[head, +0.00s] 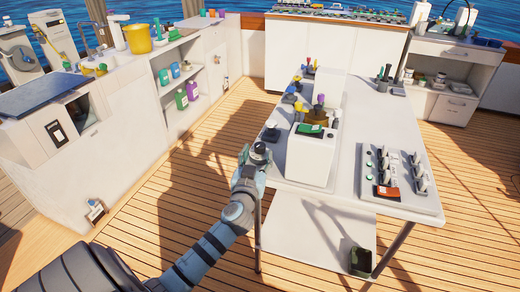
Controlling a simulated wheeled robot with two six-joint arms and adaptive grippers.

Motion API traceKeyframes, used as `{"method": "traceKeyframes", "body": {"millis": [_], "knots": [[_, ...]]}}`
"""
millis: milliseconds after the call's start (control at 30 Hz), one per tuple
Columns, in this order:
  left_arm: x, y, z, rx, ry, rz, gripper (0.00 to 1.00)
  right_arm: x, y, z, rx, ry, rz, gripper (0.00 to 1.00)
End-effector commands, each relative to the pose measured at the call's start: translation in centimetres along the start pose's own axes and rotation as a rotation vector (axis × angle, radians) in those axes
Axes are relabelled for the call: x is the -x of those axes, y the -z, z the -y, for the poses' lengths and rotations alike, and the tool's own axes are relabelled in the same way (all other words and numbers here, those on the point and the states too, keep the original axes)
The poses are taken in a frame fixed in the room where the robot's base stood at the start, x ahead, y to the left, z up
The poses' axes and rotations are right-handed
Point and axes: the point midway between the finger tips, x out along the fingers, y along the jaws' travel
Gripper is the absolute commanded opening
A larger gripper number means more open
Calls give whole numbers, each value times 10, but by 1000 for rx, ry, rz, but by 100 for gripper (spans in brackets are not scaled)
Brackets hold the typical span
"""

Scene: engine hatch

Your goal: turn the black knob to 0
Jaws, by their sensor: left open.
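My left gripper (259,148) is at the left edge of the white table, with my arm coming up from the lower left. Its jaws are small and dark here, and I see nothing held in them. A small black knob (271,124) sits on the table's left edge, just beyond the gripper tip. I cannot tell whether they touch. More dark knob-like parts (288,98) stand farther back along the same edge. No scale or number can be read, so the knob's setting is unclear. My right gripper is out of view.
A lever panel (400,180) lies farther right. A white counter (120,150) with shelves runs along the left. Wooden deck (190,190) between is clear.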

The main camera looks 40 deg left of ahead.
Motion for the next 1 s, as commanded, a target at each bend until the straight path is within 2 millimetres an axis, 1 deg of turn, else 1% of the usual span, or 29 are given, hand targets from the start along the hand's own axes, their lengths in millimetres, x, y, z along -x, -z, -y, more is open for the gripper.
{"method": "traceKeyframes", "body": {"millis": [33, 100, 233, 367, 567, 600, 900, 1000], "knots": [[-10, -1, 0, 1, 1, -1, 49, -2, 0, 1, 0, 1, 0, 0], [-23, -1, 0, 0, 1, 0, 49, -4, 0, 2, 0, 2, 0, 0], [-39, -1, 0, 0, 1, 0, 49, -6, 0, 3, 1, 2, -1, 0], [-45, -1, 0, 0, -1, 1, 49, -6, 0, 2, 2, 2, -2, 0], [-46, -1, 0, 0, -1, 2, 49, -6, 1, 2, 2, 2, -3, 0], [-46, -1, 0, 0, -1, 2, 47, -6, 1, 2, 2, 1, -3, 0], [-45, -1, 0, 0, -1, 2, 0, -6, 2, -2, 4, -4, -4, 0], [-45, -1, 0, -1, -2, 2, 0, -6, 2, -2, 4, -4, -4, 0]]}}
